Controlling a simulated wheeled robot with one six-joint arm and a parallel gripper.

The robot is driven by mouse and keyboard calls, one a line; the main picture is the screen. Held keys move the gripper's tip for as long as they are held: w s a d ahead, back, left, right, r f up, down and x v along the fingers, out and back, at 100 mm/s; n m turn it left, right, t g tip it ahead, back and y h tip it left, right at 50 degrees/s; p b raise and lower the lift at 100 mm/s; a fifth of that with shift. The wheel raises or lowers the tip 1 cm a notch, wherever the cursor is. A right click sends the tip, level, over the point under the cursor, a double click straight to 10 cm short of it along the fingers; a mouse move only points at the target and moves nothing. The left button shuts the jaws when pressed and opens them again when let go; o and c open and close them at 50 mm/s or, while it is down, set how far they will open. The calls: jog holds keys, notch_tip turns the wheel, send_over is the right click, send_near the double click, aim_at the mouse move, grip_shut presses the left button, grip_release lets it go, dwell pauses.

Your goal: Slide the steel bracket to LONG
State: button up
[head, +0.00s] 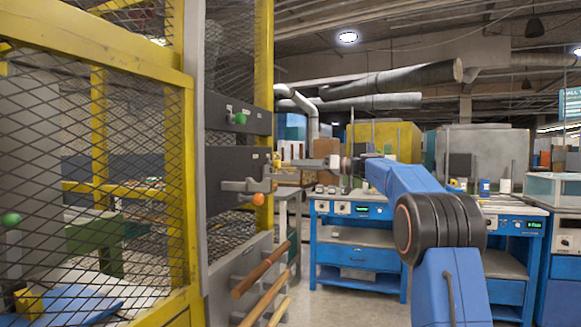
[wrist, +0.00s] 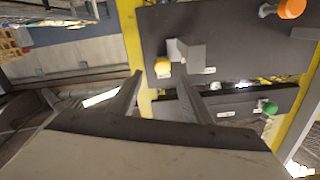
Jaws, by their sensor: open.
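In the head view the grey bracket (head: 238,185) is on the middle dark panel, left of my gripper (head: 283,165). My gripper (wrist: 160,77) is open and empty. Contact cannot be told. Small white labels on the panel are too small to read.
An orange knob (wrist: 290,8) is on the same panel, and a green knob (wrist: 268,106) on another. The panels hang on a yellow-framed mesh guard (head: 188,100). Wooden rods (head: 262,268) stick out below. Blue workbenches (head: 355,235) stand behind my arm.

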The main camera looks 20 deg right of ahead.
jog(key=v, duration=1)
jog(key=shift+s+d, duration=0.15)
jog(key=shift+d, duration=0.1)
jog(key=s+a+f+m+g+h, duration=0.2)
jog(key=s+a+f+m+h, duration=0.1)
jog(key=s+a+f, duration=0.75)
jog(key=s+a+f+m+g+h, duration=0.2)
jog(key=s+a+f+h, duration=0.35)
jog(key=s, duration=0.75)
jog(key=s+f+m+g+h, duration=0.1)
jog(key=s+f+h, duration=0.2)
jog(key=s+f, duration=1)
jog(key=s+f+m+h, duration=0.1)
jog(key=s+f+h, duration=0.2)
jog(key=s+f, duration=1.1)
jog(key=s, duration=0.4)
jog(key=shift+d+m+g, duration=0.4)
